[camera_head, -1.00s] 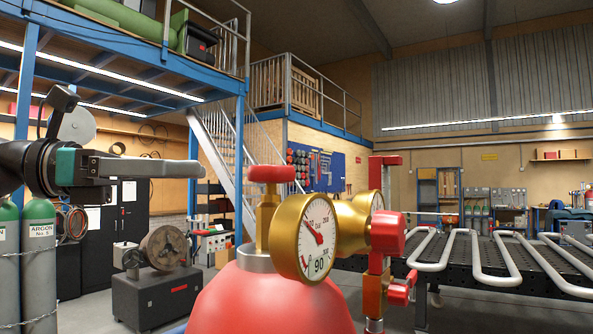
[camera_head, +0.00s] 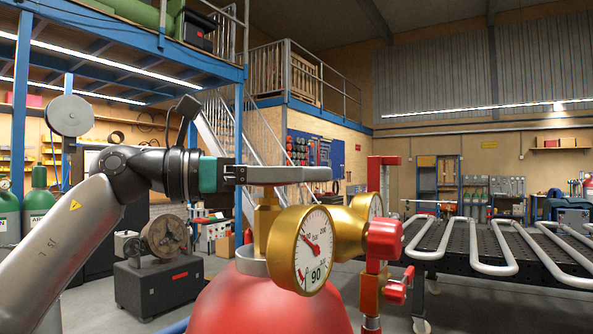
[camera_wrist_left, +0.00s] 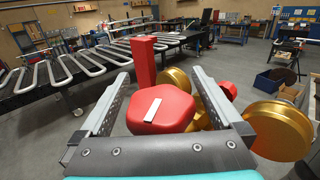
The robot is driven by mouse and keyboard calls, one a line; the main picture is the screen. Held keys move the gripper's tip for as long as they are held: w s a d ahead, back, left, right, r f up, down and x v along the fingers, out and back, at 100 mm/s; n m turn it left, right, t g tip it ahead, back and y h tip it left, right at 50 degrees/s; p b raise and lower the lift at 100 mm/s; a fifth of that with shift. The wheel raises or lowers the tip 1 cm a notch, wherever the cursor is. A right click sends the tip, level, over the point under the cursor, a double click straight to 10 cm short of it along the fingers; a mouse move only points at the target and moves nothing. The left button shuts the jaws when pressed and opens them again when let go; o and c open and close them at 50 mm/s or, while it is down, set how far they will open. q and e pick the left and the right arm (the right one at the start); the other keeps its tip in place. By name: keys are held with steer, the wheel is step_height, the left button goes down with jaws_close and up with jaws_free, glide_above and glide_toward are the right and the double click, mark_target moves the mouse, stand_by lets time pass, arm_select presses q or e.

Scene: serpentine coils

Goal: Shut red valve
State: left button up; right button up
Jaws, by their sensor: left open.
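The red valve (camera_wrist_left: 160,108) is a rounded red handwheel with a white mark on top, between the two fingers of my left gripper (camera_wrist_left: 161,78) in the left wrist view. In the head view my left gripper (camera_head: 328,174) is level above the brass neck (camera_head: 267,222) of the red cylinder (camera_head: 270,305), and its fingers hide the valve. The gripper is open, with a finger on either side of the valve; I cannot tell whether either touches it. My right gripper is not in view.
A brass regulator with a dial gauge (camera_head: 314,250) and a red knob (camera_head: 386,239) sits close to the valve. A tall red post (camera_wrist_left: 145,60) stands just beyond. A dark table (camera_head: 470,247) with serpentine pipes is at the right.

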arm_select(q)
steer(key=c, duration=1.3)
steer(key=m+g+p, duration=0.1)
steer(key=g+p, duration=0.1)
steer(key=s+m+g+p, duration=0.1)
steer(key=m+g+p, duration=0.1)
steer(key=g, duration=0.1)
steer(key=m+g+p, duration=0.2)
steer(key=g+p, duration=0.1)
steer(key=shift+s+r, duration=0.1)
steer(key=shift+s, duration=0.2)
steer(key=shift+c, duration=0.2)
steer(key=shift+s+m+g+y+p, duration=0.1)
steer(key=shift+m+g+y+p, duration=0.2)
steer(key=shift+m+g+p, duration=0.25)
steer(key=o, duration=1.3)
steer(key=shift+o, duration=0.2)
